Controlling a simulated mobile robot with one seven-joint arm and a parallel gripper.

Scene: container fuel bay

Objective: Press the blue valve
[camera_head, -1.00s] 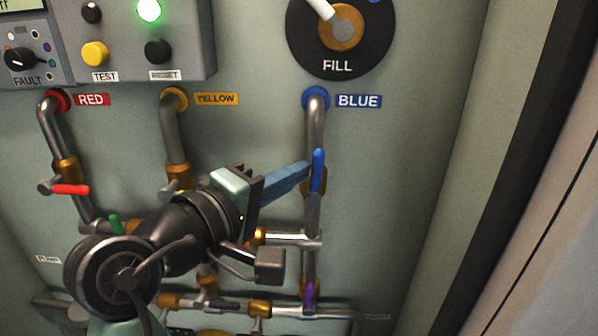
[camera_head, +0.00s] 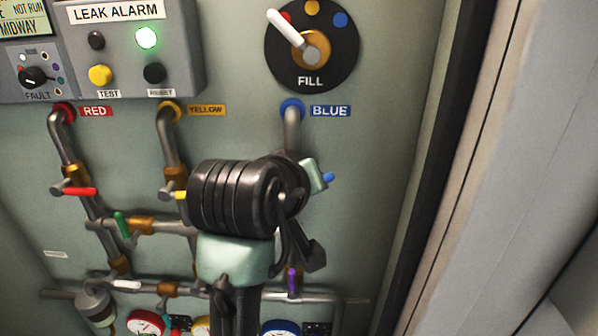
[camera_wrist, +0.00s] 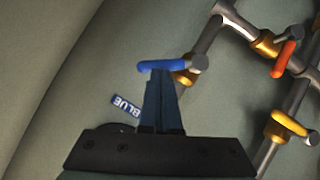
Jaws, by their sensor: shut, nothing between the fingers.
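The blue valve handle (camera_wrist: 160,66) lies crosswise to its pipe in the wrist view, with the brass valve body (camera_wrist: 186,74) at its right end. My gripper (camera_wrist: 160,75) is shut and empty, its blue fingertips right at the handle. They overlap it in the picture, and I cannot tell whether they touch. In the head view only the tip of the blue handle (camera_head: 329,177) shows, to the right of my wrist. My arm hides the fingers and the rest of the valve. The BLUE label (camera_head: 330,111) is above.
Red (camera_head: 80,191), yellow (camera_head: 181,195), green (camera_head: 122,225) and purple (camera_head: 292,280) handles sit on nearby pipes. The FILL dial (camera_head: 340,60) is above, its pointer at upper left. The leak alarm box (camera_head: 185,50) is at upper left. Wall right of the valve is bare.

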